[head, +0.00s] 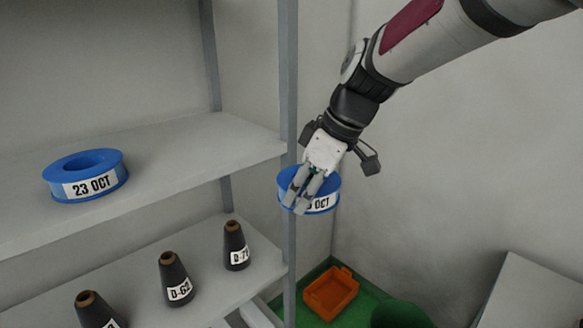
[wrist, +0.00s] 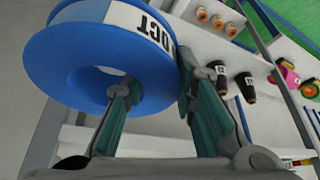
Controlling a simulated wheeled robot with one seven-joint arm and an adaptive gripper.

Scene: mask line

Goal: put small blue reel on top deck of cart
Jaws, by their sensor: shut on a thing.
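My gripper (head: 296,203) is shut on a blue reel (head: 331,186) with a white label on which "OCT" can be read. It holds the reel in the air, just right of the shelf's grey post. In the wrist view the reel (wrist: 62,62) fills the upper left; one finger is at its centre hole and the other outside its rim. The fingers hide part of the label in the head view. Another blue reel (head: 72,166), labelled "23 OCT", lies flat on the upper shelf at left. I cannot make out the cart for certain.
The upper shelf (head: 180,150) is bare right of its reel. Several dark cones, one of them (head: 175,278) labelled, stand on the lower shelf. An orange bin (head: 331,292) sits on the green floor beside a green round thing (head: 400,315). A grey panel (head: 535,295) is at lower right.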

